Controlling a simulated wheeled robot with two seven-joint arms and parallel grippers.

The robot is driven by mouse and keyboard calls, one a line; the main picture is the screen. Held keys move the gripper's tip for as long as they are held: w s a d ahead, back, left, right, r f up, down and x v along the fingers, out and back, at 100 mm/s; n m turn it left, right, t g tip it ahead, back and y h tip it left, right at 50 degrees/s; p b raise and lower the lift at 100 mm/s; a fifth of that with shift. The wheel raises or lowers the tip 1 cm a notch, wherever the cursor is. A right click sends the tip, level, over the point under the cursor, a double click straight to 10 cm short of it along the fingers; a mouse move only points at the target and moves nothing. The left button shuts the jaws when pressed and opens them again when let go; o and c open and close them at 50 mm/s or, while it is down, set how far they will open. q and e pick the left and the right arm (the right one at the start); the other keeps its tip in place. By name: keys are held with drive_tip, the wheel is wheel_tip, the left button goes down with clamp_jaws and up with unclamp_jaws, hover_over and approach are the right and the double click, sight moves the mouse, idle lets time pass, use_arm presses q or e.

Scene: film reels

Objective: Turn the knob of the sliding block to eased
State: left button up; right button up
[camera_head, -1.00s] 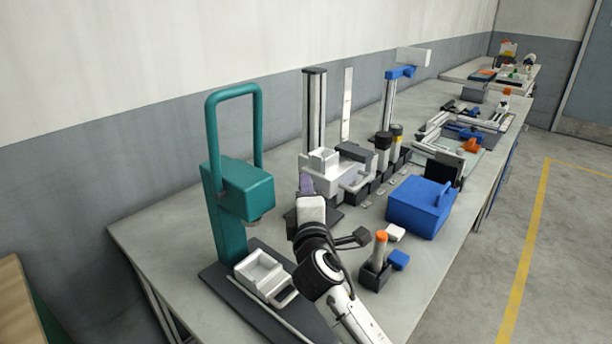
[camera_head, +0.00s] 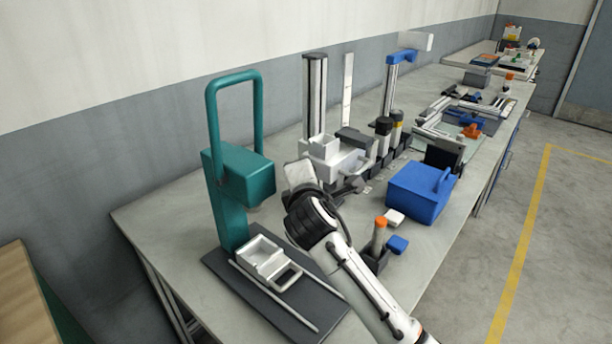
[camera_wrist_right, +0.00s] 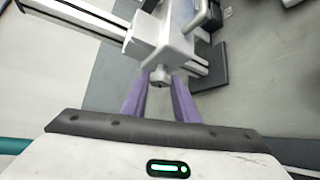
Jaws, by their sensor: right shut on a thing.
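The sliding block (camera_head: 335,160) is white and sits low on a dark upright rail at the back of the bench. In the right wrist view the block (camera_wrist_right: 158,38) is straight ahead, with its small grey knob (camera_wrist_right: 160,75) facing me. My right gripper (camera_wrist_right: 160,84) has purple fingers, one on each side of the knob, and is shut on it. In the head view the wrist hides the fingers and knob. I cannot read any mark for the knob's setting. My left gripper is out of view.
A teal press (camera_head: 240,175) stands left of my right arm, with a white tray (camera_head: 262,262) on its dark base. A blue box (camera_head: 422,192) and an orange-topped post (camera_head: 379,235) stand to the right. Dark-capped posts (camera_head: 383,133) stand beside the block.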

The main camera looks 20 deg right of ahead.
drive_tip(key=o, duration=1.1)
drive_tip(key=shift+c, duration=0.2)
drive_tip(key=v, duration=1)
drive_tip(key=shift+s, duration=0.15)
